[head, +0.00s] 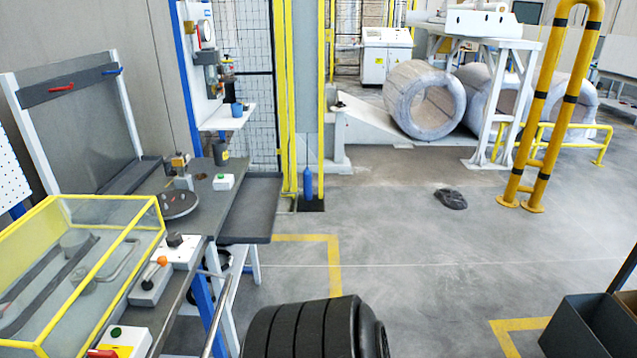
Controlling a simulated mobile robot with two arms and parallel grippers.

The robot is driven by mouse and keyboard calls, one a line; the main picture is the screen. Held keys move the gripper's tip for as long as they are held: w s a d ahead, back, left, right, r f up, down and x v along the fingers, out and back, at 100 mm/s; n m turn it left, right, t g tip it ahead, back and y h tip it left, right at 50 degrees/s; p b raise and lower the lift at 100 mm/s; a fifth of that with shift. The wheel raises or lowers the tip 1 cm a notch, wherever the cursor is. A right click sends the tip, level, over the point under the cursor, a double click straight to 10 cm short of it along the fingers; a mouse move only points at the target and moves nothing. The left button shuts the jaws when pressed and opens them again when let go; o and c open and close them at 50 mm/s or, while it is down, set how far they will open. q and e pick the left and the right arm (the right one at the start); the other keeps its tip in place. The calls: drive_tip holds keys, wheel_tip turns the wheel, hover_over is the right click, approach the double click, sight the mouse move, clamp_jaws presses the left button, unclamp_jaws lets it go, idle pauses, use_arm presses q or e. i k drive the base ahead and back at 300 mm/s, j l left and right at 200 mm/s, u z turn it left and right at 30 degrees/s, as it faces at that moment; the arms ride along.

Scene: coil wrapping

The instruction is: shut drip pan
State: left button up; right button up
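What looks like the drip pan, a dark grey shallow tray (252,208), sticks out from the right side of the workbench (205,200) in the head view. Its outer edge faces the open floor, and it appears pulled out. Its inner end meets the bench, and I cannot see how it is held there. Neither of my grippers is in view.
A yellow-framed clear box (130,252) and a lever box (152,282) stand on the near bench. A blue bottle (307,182) stands beyond the tray. A black ribbed shape fills the bottom middle.

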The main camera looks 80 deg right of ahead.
sight(249, 219)
drive_tip(key=z, duration=2.4)
drive_tip(key=i+l+u, duration=0.2)
drive_tip(key=u, duration=0.25)
drive_tip(key=i+l+u, duration=0.15)
drive_tip(key=u, duration=0.3)
drive_tip(key=l, duration=0.1)
